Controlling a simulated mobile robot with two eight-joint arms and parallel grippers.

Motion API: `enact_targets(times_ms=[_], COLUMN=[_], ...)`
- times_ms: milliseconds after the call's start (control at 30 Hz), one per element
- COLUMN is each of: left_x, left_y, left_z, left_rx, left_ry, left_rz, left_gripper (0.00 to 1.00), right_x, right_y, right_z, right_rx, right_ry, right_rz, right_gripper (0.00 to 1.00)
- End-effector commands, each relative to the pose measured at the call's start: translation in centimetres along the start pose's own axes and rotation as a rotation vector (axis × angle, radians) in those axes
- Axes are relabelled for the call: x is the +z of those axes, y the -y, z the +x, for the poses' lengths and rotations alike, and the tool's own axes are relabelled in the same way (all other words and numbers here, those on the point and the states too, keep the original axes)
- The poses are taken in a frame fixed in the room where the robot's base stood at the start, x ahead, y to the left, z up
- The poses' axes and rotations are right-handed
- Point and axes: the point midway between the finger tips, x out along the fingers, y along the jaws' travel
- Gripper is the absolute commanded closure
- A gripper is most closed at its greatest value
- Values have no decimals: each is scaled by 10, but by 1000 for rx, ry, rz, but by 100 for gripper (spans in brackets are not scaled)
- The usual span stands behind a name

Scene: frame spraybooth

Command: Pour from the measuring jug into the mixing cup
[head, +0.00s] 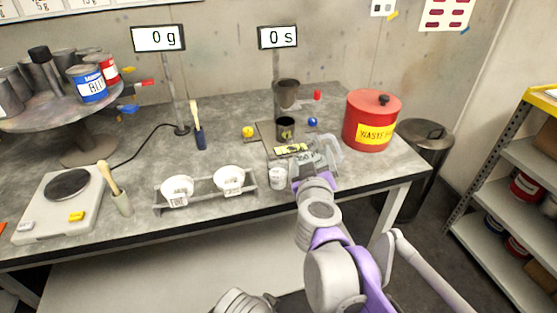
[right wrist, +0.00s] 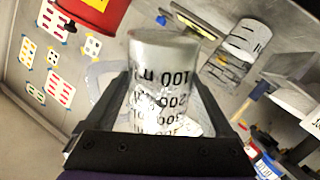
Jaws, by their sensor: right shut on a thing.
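My right gripper (head: 318,158) is over the table's front right part. In the right wrist view its two dark fingers (right wrist: 165,105) are shut on the measuring jug (right wrist: 165,75), a pale vessel with black volume marks. The jug (head: 328,148) looks translucent in the head view, partly hidden by my gripper; its tilt and contents are hard to tell. A small white cup with dark marks (head: 277,179), which looks like the mixing cup, stands just left of my gripper, apart from it. It also shows in the right wrist view (right wrist: 250,38). My left gripper is not in view.
Left of the white cup, a rack (head: 205,196) holds two white labelled bowls. A dark cup (head: 285,126) and a yellow-black label (head: 292,150) are behind. A red waste can (head: 371,122) stands right. A scale (head: 62,200) is far left, its display reading 0 g.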

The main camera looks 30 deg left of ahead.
Motion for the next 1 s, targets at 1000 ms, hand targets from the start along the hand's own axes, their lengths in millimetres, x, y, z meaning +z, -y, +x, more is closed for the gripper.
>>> enact_targets(times_ms=[1000], left_x=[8], left_y=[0], left_z=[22], left_rx=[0], left_ry=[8], left_rz=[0], left_gripper=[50], right_x=[-3], right_y=[4], right_z=[1], right_rx=[0], right_ry=[57], right_rz=[-140], right_gripper=[80])
